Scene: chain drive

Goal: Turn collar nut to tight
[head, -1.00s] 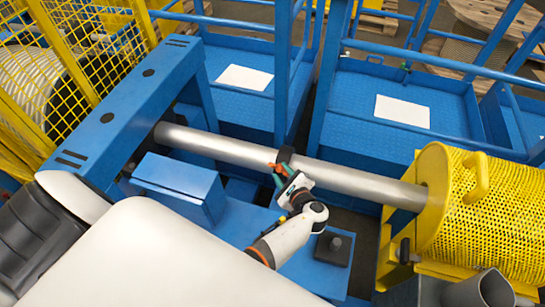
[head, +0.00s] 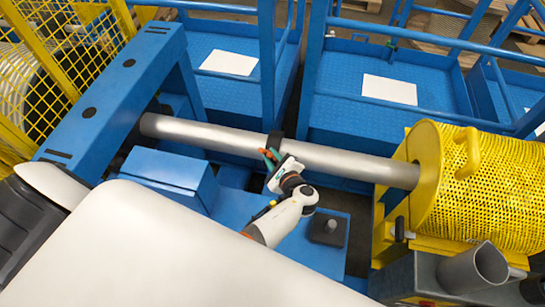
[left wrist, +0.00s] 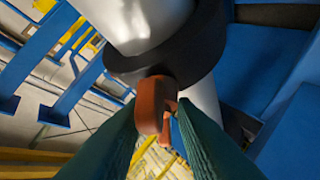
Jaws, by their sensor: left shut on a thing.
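The collar nut (head: 274,143) is a black ring around the long silver shaft (head: 335,162). It shows close up in the left wrist view (left wrist: 190,50), with an orange tab (left wrist: 150,104) sticking out of it. My left gripper (head: 268,157) comes from below at the shaft's middle. Its teal fingers (left wrist: 155,112) are shut on the orange tab, one finger on either side. The fingers hide part of the tab. My right gripper is not in view.
A blue frame beam (head: 120,90) stands at the shaft's left end, and a yellow perforated drum (head: 490,190) at its right end. A blue box (head: 170,170) sits in front of the shaft. Blue railed platforms (head: 335,90) lie behind it.

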